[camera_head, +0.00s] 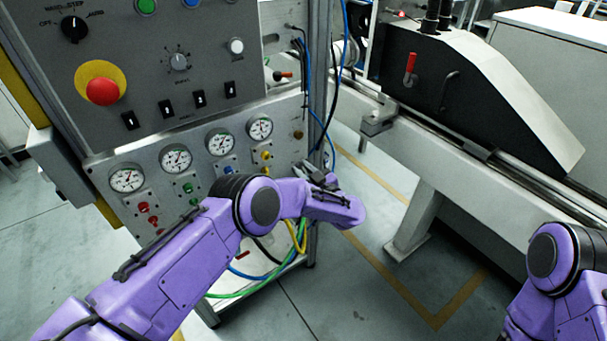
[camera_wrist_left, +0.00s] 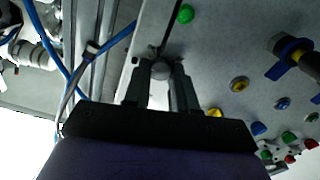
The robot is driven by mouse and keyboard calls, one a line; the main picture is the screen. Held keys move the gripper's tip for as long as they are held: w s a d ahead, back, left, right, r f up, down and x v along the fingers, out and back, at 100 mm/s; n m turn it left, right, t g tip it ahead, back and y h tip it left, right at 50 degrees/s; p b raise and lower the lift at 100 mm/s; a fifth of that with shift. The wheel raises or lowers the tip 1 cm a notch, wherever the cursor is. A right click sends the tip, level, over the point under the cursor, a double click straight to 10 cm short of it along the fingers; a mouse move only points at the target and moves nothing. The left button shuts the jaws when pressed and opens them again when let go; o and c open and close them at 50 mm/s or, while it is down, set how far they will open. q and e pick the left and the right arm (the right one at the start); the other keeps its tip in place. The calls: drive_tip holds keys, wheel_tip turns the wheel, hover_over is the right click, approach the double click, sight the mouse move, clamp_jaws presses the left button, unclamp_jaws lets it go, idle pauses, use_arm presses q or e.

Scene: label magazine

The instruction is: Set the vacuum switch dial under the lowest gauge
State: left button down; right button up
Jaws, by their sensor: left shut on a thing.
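A row of round white gauges runs along the lower grey panel (camera_head: 285,108) in the head view. The gauge at the left end (camera_head: 127,180) sits lowest in the picture. My left gripper (camera_head: 312,172) is at the panel's lower right edge, its fingertips partly hidden by my wrist. In the left wrist view, its two dark fingers (camera_wrist_left: 163,78) are shut on a small grey round knob (camera_wrist_left: 161,70) close to the panel edge. I cannot read any setting on the knob. The head view does not show the knob clearly. My right gripper is out of view; only part of that arm shows.
Coloured push fittings (camera_head: 187,188) sit under the gauges. A blue-handled valve (camera_wrist_left: 292,55) stands out right of my fingers. Blue, green and yellow hoses (camera_head: 262,280) hang below the panel. A red emergency button (camera_head: 102,91) is above. A black machine cover (camera_head: 440,85) stands right.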

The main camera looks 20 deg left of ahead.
use_arm(q)
drive_tip(key=n+b, duration=0.2)
drive_tip(key=n, duration=0.1)
drive_tip(key=shift+f+n, duration=0.2)
drive_tip(key=shift+n, duration=0.1)
drive_tip(key=n+b, duration=0.2)
drive_tip(key=n, duration=0.1)
drive_tip(key=shift+n, duration=0.3)
drive_tip(key=n+b, duration=0.2)
drive_tip(key=n, duration=0.1)
drive_tip(key=shift+n+b, duration=0.3)
drive_tip(key=shift+n, duration=0.1)
drive_tip(key=n+b, duration=0.2)
drive_tip(key=n, duration=0.1)
drive_tip(key=shift+s+f+n, duration=0.1)
drive_tip(key=shift+n, duration=0.2)
drive_tip(key=shift+n+b, duration=5.6)
drive_tip(key=shift+n, duration=0.4)
